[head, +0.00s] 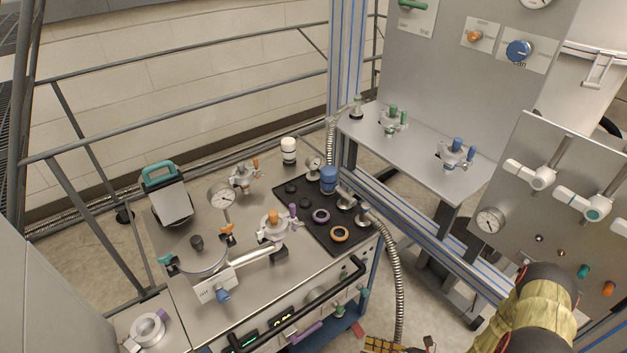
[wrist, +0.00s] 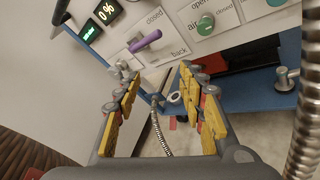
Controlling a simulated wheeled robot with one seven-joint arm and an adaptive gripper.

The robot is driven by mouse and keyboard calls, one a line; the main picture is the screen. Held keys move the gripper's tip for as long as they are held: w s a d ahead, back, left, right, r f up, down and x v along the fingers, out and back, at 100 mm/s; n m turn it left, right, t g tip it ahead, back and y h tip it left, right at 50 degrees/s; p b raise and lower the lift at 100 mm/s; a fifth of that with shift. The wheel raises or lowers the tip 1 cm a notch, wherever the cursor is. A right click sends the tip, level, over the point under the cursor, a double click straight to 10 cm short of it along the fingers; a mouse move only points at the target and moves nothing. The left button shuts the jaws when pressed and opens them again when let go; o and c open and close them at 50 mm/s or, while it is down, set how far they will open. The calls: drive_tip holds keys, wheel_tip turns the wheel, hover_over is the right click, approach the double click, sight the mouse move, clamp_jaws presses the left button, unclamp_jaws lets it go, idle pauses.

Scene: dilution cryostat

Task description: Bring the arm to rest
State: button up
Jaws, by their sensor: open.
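My gripper (wrist: 161,100) is open and empty in the wrist view. Its two yellow-padded fingers stand wide apart, in front of the lower front of the bench. In the head view only the yellow tip of my gripper (head: 385,345) shows at the bottom edge, below the bench's front right corner. My arm comes in from the lower right of the head view. A purple lever (wrist: 146,41) on a white panel lies beyond the fingers in the wrist view, apart from them.
The steel bench (head: 180,290) carries gauges, valves and a black mat (head: 318,238) with rings. A black handrail (head: 300,310) runs along its front. A flexible metal hose (head: 392,262) hangs at its right; one is close at right in the wrist view (wrist: 306,120). A valve panel (head: 520,185) stands near my arm.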

drive_tip(key=s+d+r+n+g+h+p, duration=0.1)
drive_tip(key=s+d+r+n+g+h, duration=0.2)
drive_tip(key=r+n, duration=0.55)
drive_tip(key=s+d+r+n+g+h+p, duration=0.15)
drive_tip(key=r+n+g+h, duration=0.35)
drive_tip(key=r, duration=0.6)
drive_tip(key=s+d+r+n+g+h, duration=0.1)
drive_tip(key=s+d+r+n+h, duration=0.15)
drive_tip(key=r+n, duration=0.7)
drive_tip(key=a+r+n+t+h+p, duration=0.1)
drive_tip(key=a+r+n+t, duration=0.1)
drive_tip(key=r, duration=0.6)
drive_tip(key=s+a+r+n+t+h+p, duration=0.1)
drive_tip(key=a+r+n+t+h, duration=0.1)
drive_tip(key=r, duration=0.7)
drive_tip(key=s+a+r+n+t+h+p, duration=0.1)
drive_tip(key=r+t, duration=0.3)
drive_tip(key=r, duration=0.4)
drive_tip(key=shift+a+r+n+t, duration=0.3)
drive_tip(key=shift+a+n, duration=0.25)
drive_tip(key=shift+n, duration=0.15)
drive_tip(key=shift+h, duration=0.25)
